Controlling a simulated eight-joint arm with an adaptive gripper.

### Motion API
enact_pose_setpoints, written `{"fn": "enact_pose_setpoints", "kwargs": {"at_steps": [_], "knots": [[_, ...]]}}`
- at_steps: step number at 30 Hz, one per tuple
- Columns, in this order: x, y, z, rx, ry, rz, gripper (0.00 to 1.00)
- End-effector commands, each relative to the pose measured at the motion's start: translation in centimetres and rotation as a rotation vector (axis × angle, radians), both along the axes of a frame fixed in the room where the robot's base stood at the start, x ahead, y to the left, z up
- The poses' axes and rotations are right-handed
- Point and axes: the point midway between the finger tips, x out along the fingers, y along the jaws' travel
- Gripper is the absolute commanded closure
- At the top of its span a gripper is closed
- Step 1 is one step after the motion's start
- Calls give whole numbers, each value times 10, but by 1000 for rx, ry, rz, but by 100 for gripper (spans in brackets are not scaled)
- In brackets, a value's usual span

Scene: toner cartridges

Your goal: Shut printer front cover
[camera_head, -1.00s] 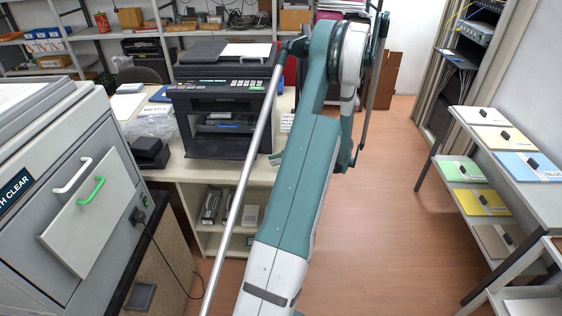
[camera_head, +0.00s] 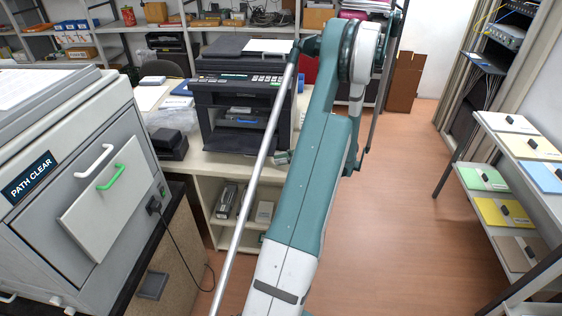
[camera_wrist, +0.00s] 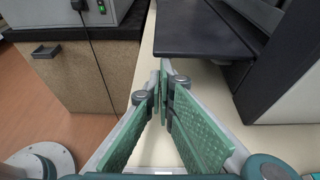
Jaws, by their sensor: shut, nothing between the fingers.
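The black printer (camera_head: 236,87) stands on the white bench in the head view, its front open with the inside showing. Its front cover appears as a dark flat panel (camera_wrist: 203,28) lying lowered above the bench top in the wrist view. The printer's dark side (camera_wrist: 285,70) rises to the right there. My gripper (camera_wrist: 164,78) is shut and empty, its green-padded fingers together low over the bench, just left of and nearer than the panel's edge. Whether they touch the panel cannot be told. In the head view my arm hides most of the gripper.
A grey machine (camera_head: 75,180) with a "PATH CLEAR" label and a green handle stands at the left. Shelves with coloured trays (camera_head: 500,210) stand at the right. The floor (camera_head: 395,220) between is clear.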

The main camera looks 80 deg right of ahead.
Motion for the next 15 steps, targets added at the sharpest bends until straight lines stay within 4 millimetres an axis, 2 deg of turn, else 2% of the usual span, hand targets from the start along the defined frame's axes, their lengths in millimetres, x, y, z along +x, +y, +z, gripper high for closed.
{"fn": "enact_pose_setpoints", "kwargs": {"at_steps": [8,15], "knots": [[0,1,7,0,0,0,100],[0,3,23,0,0,0,100]]}}
